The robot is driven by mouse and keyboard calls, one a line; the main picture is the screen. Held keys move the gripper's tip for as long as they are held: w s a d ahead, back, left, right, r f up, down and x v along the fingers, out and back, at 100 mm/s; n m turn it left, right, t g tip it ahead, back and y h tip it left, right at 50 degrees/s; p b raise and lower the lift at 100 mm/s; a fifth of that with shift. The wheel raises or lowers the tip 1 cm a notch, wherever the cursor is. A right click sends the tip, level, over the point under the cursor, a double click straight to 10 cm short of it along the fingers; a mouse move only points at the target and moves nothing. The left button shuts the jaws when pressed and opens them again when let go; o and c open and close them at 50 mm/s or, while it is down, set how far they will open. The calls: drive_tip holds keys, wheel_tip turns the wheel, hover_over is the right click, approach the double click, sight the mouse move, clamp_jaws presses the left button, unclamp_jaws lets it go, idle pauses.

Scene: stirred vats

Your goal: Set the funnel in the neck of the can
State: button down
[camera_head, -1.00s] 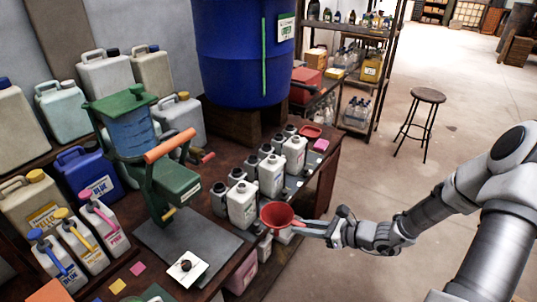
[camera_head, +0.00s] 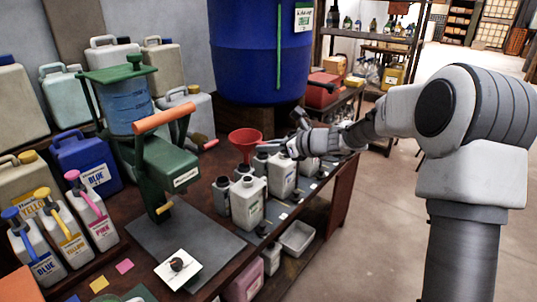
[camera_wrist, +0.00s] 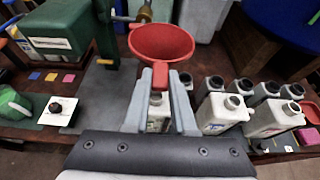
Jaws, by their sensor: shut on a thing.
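The red funnel (camera_head: 245,138) is held upright above the bench, past the white cans in the head view. My gripper (camera_head: 272,148) is shut on the funnel's short red handle. In the wrist view the funnel's bowl (camera_wrist: 162,42) opens upward beyond the gripper's fingers (camera_wrist: 160,100); its spout is hidden. Several white cans with dark open necks stand on the bench: a near one (camera_head: 247,202), and another behind it (camera_head: 282,175). A can (camera_wrist: 158,117) also shows between the fingers, below. I cannot tell which can the task means. The funnel is in no visible neck.
A green press-like stand (camera_head: 165,165) stands left of the cans. A large blue drum (camera_head: 255,60) stands behind. Blue, yellow and pink jugs fill the left. A grey mat (camera_head: 190,240) and a white card with a knob (camera_head: 178,270) lie in front.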

wheel_tip(320, 180, down, 10)
drive_tip(key=b, duration=0.8)
idle(0.4)
drive_tip(key=shift+f+b, duration=0.25)
drive_tip(key=shift+b, duration=0.05)
idle(0.8)
drive_tip(key=c, duration=0.7)
unclamp_jaws()
drive_tip(key=shift+o, duration=0.2)
